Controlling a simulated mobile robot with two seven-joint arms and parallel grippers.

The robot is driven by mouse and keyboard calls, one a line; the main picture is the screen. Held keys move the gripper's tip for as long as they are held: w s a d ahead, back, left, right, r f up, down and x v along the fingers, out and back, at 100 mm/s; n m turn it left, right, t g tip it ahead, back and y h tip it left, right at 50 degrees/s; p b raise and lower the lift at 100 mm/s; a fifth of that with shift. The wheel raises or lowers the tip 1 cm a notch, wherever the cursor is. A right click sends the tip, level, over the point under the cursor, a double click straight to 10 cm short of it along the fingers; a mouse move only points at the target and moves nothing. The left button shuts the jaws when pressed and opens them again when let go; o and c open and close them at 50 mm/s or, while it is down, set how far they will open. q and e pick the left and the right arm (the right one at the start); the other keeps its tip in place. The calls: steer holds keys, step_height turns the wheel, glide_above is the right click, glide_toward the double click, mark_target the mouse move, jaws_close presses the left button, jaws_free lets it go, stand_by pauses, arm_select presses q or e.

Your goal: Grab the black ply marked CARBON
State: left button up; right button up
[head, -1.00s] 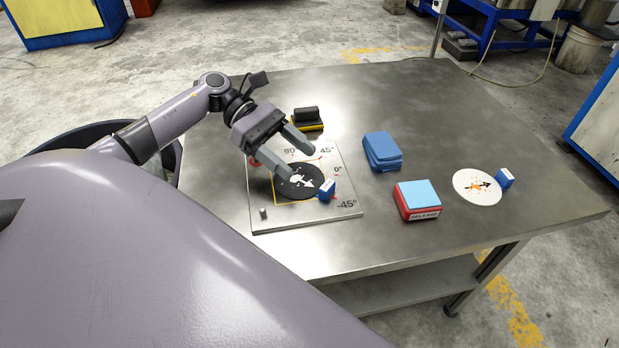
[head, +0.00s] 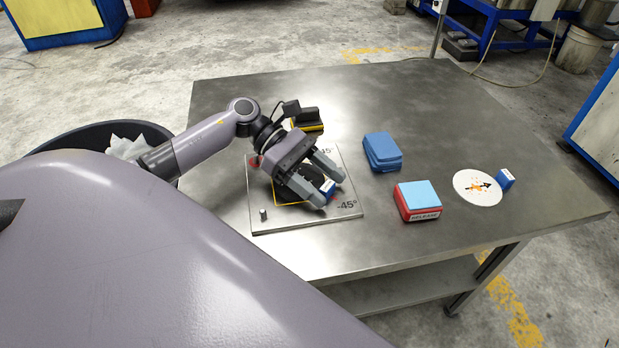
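The black ply (head: 284,193) is a dark round sheet with a small blue tab (head: 328,188) at its right edge. It lies on the grey plate (head: 340,212) marked with angles. I cannot read lettering on the tab. My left gripper (head: 331,189) is over the plate, its two fingers apart on either side of the blue tab. I cannot tell whether the fingers touch the tab. The gripper hides much of the ply. My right gripper is not in view.
A white ply (head: 470,192) with a blue tab (head: 505,179) lies at the right. A red block marked RELEASE (head: 421,213) and a blue block (head: 382,153) stand between. A black and yellow tool (head: 306,119) lies behind the plate. A dark bin (head: 75,139) stands left of the table.

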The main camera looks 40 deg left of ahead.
arm_select(q)
steer(key=c, duration=0.9)
steer(key=shift+r, duration=0.15)
